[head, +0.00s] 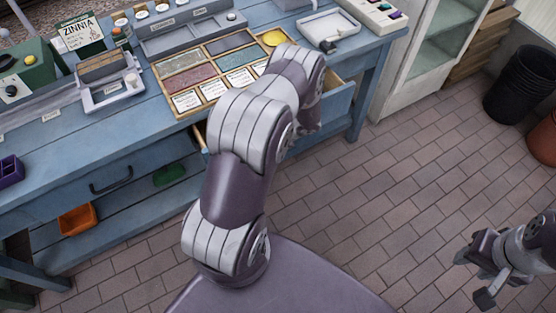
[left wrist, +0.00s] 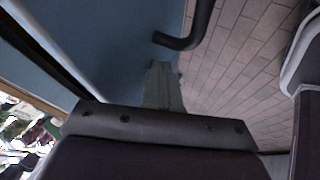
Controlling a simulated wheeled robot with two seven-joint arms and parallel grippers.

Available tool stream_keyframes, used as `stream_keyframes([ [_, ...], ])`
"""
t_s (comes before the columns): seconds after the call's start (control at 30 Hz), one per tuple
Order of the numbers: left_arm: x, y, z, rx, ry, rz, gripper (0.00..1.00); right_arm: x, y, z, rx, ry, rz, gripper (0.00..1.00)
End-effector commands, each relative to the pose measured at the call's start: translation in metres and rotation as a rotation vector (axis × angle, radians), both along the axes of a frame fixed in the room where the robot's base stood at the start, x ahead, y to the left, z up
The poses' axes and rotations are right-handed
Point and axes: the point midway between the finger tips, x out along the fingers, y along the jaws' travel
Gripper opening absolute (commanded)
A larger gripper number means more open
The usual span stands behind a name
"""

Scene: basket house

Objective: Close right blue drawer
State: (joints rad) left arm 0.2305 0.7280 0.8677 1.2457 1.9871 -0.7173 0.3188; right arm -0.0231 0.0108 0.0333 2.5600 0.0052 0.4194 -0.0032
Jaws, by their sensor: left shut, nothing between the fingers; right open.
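The right blue drawer (head: 338,104) under the blue workbench is pulled partly open in the head view. My left arm crosses in front of it and hides much of it. In the left wrist view a blue panel (left wrist: 110,40), apparently the drawer's front, lies close beside the gripper, with a black bar handle (left wrist: 196,28) just beyond the fingers. My left gripper (left wrist: 163,70) is shut and empty; whether it touches the panel I cannot tell. In the head view it is hidden behind my arm. My right gripper (head: 483,277) is open and empty over the floor at the lower right.
The left drawer with its black handle (head: 111,181) looks shut. A divided seed tray (head: 180,107) and other items stand on the workbench (head: 135,126). A white cabinet (head: 427,60), black bins (head: 520,85) and a terracotta pot (head: 543,138) stand right. The brick floor (head: 400,180) is clear.

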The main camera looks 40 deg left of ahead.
Motion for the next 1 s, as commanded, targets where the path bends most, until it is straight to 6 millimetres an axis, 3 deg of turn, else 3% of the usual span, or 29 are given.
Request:
stream_keyframes([
  [0.2,0.017,0.043,-0.002,0.000,-0.001,0.003,0.00,0.000,0.000,-0.007,0.000,0.000,0.000,0.43],
  [0.4,0.028,0.068,-0.001,0.000,-0.001,0.001,0.00,0.000,0.000,-0.010,0.000,0.000,0.000,0.43],
  [0.6,0.034,0.080,0.000,0.000,-0.001,0.001,0.00,0.000,0.000,-0.011,0.000,0.000,0.000,0.43],
  [1.0,0.035,0.082,0.000,-0.001,-0.001,0.000,0.00,0.000,0.000,-0.011,0.000,0.000,0.000,0.43],
])
